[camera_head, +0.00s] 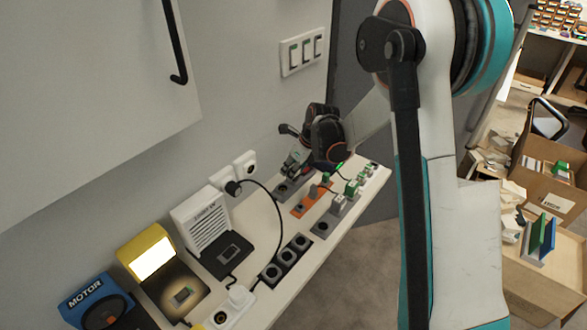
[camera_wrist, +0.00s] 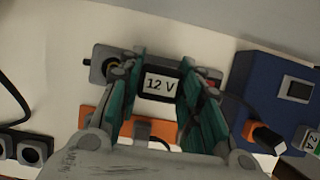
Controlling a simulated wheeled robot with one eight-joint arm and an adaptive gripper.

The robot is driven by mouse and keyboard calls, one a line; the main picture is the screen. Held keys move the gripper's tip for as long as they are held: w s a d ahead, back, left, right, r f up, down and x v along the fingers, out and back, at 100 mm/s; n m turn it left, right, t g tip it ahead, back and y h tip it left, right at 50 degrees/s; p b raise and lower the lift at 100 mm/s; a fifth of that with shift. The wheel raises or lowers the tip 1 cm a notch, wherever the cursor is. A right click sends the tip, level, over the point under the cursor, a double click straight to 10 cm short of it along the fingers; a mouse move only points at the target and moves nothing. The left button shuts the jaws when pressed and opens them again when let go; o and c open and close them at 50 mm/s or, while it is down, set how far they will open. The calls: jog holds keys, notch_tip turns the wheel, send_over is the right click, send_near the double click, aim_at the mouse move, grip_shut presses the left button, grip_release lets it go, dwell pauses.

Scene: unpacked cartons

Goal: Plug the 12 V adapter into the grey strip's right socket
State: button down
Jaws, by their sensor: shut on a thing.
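The 12 V adapter (camera_wrist: 160,84) is a dark block with a white "12 V" label, in the middle of the wrist view. My gripper (camera_wrist: 163,72) is shut on it, one teal-padded finger on each side. The grey strip (camera_wrist: 97,76) lies behind the adapter; its left socket shows uncovered left of my fingers. The adapter and fingers cover the strip's middle and much of its right part. I cannot tell whether the adapter's pins are in a socket. In the head view, my gripper (camera_head: 292,169) is over the grey strip (camera_head: 283,190) near the wall.
An orange strip (camera_wrist: 93,122) lies close in front, with a plug in it. A blue box (camera_wrist: 258,72) with an orange plug (camera_wrist: 266,135) stands right. Black sockets (camera_head: 287,256), a white strip (camera_head: 220,319) and a black cable (camera_head: 278,215) are nearer along the shelf.

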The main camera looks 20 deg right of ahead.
jog(key=shift+f, duration=0.2)
jog(key=c, duration=1.1)
grip_release()
jog(key=shift+o, duration=0.2)
jog(key=shift+r, duration=0.1)
jog(key=v, duration=1.1)
jog(key=shift+r, duration=0.4)
